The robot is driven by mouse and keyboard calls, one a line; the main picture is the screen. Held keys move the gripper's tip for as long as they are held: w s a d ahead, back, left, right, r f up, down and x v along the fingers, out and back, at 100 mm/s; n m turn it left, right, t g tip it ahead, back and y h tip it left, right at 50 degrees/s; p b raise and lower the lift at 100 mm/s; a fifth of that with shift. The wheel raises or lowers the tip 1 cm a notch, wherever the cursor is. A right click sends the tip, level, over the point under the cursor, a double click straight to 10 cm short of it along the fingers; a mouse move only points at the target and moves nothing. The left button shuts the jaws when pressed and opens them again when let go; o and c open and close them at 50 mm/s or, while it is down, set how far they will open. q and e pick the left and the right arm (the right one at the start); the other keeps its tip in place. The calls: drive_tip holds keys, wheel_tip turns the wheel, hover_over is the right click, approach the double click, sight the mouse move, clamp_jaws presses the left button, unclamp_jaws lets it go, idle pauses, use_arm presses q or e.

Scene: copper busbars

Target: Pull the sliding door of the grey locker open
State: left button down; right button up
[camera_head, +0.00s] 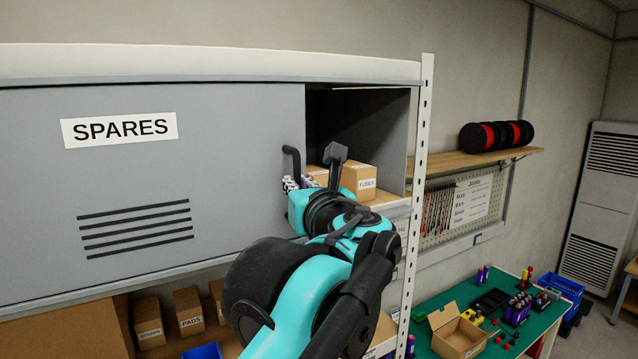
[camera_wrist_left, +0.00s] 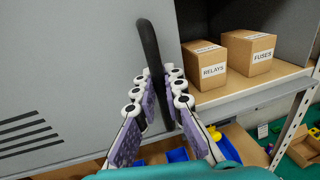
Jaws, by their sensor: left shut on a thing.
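The grey locker's sliding door (camera_head: 150,220) carries a SPARES label and dark vent slots. It stands partly open, with a gap at its right side showing the inside. Its black bar handle (camera_head: 292,160) is near the door's right edge. My left gripper (camera_head: 300,183) is at the handle, partly hidden behind my arm in the head view. In the left wrist view the black handle (camera_wrist_left: 150,50) runs between the two purple-padded fingers of my left gripper (camera_wrist_left: 160,90), which are shut on it. My right gripper is not in view.
Inside the locker are a RELAYS box (camera_wrist_left: 207,68) and a FUSES box (camera_head: 360,182). A white perforated post (camera_head: 418,150) stands at the locker's right. Below are small boxes (camera_head: 189,312) on a shelf. A green table (camera_head: 425,335) with parts stands lower right.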

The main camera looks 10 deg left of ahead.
use_arm(q)
drive_tip(key=s+a, duration=0.2)
drive_tip(key=a, duration=0.1)
drive_tip(key=s+a, duration=0.5)
drive_tip(key=a, duration=0.2)
drive_tip(key=shift+s+r, duration=0.15)
drive_tip(key=shift+r, duration=0.05)
drive_tip(key=shift+s+a, duration=0.2)
drive_tip(key=shift+a, duration=0.1)
drive_tip(key=shift+s+a, duration=0.15)
drive_tip(key=shift+a, duration=0.1)
drive_tip(key=c, duration=1.7)
unclamp_jaws()
drive_tip(key=shift+o, duration=0.6)
drive_tip(key=shift+f, duration=0.15)
